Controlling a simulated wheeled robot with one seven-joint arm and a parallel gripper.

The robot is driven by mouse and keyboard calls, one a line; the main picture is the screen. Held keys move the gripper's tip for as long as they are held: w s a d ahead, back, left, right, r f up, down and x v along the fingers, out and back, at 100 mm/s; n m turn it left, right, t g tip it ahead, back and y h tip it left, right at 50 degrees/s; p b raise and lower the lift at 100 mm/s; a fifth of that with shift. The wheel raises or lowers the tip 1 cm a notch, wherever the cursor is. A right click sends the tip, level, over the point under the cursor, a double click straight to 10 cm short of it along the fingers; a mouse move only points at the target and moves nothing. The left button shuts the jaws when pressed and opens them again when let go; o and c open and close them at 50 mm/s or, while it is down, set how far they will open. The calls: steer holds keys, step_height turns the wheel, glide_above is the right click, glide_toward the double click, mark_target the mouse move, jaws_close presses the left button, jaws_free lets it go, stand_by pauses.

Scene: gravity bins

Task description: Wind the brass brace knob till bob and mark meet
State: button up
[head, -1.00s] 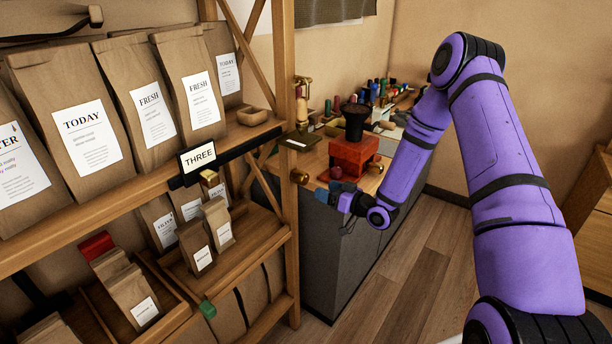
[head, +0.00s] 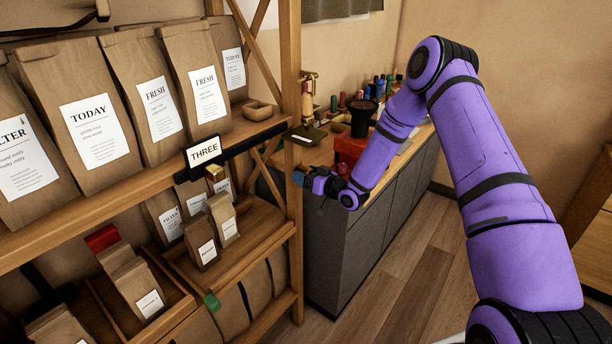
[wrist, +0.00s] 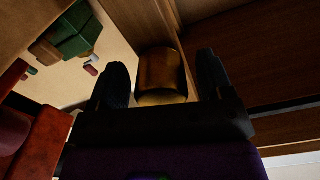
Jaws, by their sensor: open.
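The brass knob (wrist: 162,74) is a rounded cylinder beside a wooden post in the wrist view. My gripper (wrist: 162,82) is open, with one dark finger on each side of the knob. Small gaps seem to show between fingers and knob; contact is not clear. In the head view my gripper (head: 304,180) is at the right post of the shelf rack, and the knob is hidden there. I cannot make out a bob or a mark for certain. A small brass piece (head: 214,173) hangs under the black THREE sign (head: 203,151).
The wooden rack (head: 293,215) holds several paper bags. The floor (head: 400,270) is clear.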

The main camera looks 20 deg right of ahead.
steer(key=c, duration=0.9)
steer(key=shift+m, duration=0.3)
steer(key=m, duration=1)
steer(key=shift+r, duration=0.1)
steer(key=m, duration=0.4)
steer(key=shift+s, duration=0.1)
steer(key=m, duration=0.5)
steer(key=shift+r, duration=0.15)
